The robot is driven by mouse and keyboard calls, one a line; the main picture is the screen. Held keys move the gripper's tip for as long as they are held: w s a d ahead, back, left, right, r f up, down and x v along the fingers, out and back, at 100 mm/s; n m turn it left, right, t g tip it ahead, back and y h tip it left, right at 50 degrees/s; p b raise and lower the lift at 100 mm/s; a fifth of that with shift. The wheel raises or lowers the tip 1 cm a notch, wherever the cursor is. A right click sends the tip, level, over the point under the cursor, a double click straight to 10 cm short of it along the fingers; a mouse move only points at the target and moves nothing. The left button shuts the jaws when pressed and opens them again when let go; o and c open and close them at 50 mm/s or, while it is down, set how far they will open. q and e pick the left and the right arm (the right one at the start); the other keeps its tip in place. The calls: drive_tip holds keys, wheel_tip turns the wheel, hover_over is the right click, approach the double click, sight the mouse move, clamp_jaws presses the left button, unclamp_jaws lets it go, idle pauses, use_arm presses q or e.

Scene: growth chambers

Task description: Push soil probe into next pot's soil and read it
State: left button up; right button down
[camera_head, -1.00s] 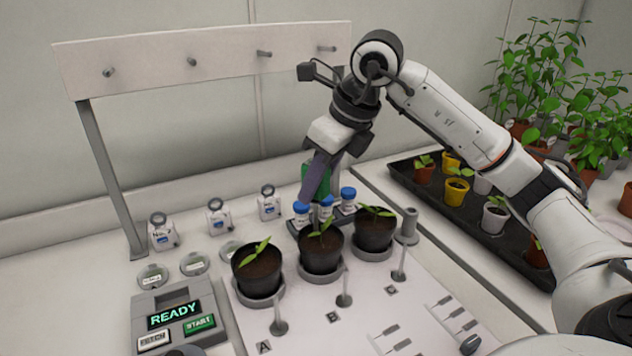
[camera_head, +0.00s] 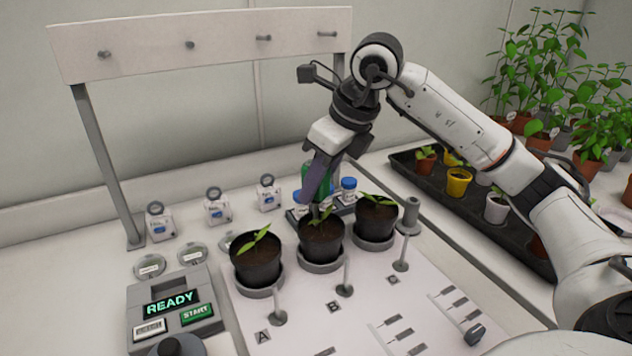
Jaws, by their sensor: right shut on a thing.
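Three black pots with seedlings stand in a row: the left pot (camera_head: 257,268), the middle pot (camera_head: 321,246) and the right pot (camera_head: 376,226). My right gripper (camera_head: 312,190) is above the middle pot, pointing down. It is shut on the soil probe (camera_head: 319,176), whose green body shows between and behind the fingers. The probe's lower end is close to the middle pot's soil; the fingers and seedling hide whether it enters. A console (camera_head: 172,308) at the lower left reads READY. My left gripper cannot be made out.
Blue-capped vials (camera_head: 348,185) stand right behind the middle pot. Small posts (camera_head: 346,278) stand in front of the pots on the marked white board (camera_head: 300,338). A dark tray (camera_head: 480,222) of seedlings lies at the right. A pegged rack rises at the back.

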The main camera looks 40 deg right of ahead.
use_arm(q)
drive_tip(key=shift+f+b, duration=0.65)
drive_tip(key=shift+f, duration=0.05)
use_arm(e)
drive_tip(key=shift+f, duration=0.9)
drive_tip(key=c, duration=1.4)
unclamp_jaws()
drive_tip(key=shift+o, duration=0.2)
drive_tip(key=shift+v, duration=0.9)
use_arm(q)
drive_tip(key=shift+w+d+r+p, duration=0.1)
drive_tip(key=shift+r+p, duration=0.2)
drive_tip(key=shift+r, duration=0.15)
drive_tip(key=shift+w+d+r+p, duration=0.1)
drive_tip(key=shift+r+p, duration=0.15)
drive_tip(key=shift+r, duration=0.2)
use_arm(e)
drive_tip(key=a+v, duration=0.1)
drive_tip(key=v, duration=0.7)
drive_tip(key=shift+d+r, duration=0.25)
drive_tip(key=shift+d, duration=0.25)
drive_tip(key=shift+s, duration=0.1)
